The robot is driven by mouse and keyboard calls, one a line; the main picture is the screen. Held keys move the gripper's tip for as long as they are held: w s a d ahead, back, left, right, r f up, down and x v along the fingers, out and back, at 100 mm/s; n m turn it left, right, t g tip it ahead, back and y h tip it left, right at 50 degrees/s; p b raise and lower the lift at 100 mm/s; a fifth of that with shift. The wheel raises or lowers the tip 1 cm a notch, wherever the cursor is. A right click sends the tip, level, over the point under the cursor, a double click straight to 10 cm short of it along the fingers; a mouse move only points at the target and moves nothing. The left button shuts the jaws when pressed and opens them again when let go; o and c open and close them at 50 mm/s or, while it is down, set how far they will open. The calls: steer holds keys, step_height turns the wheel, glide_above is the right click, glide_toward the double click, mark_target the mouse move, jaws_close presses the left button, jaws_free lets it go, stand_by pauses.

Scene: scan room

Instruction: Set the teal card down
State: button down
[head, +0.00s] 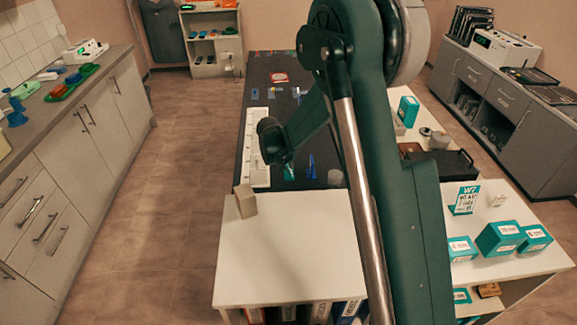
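My dark green arm crosses the middle of the head view and hides part of the dark bench. Its far end reaches over the bench top (270,95), beside a white strip-like unit (256,150). The fingers of my gripper cannot be made out there. A small teal patch (289,172) shows just below the arm's end; I cannot tell whether it is the teal card or whether it is held. A teal and white lettered card or sign (464,199) stands upright on the white table at the right.
A small tan box (245,200) stands on the white front table (285,260). A blue item (311,167) is close to the arm's end. Teal boxes (499,238) and a black tray (440,163) are at the right. The front table's middle is clear.

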steer(key=shift+f, duration=0.2)
steer(key=c, duration=2.7)
jaws_free()
steer(key=shift+r, duration=0.15)
steer(key=shift+p+v, duration=0.65)
steer(key=shift+v, duration=5.4)
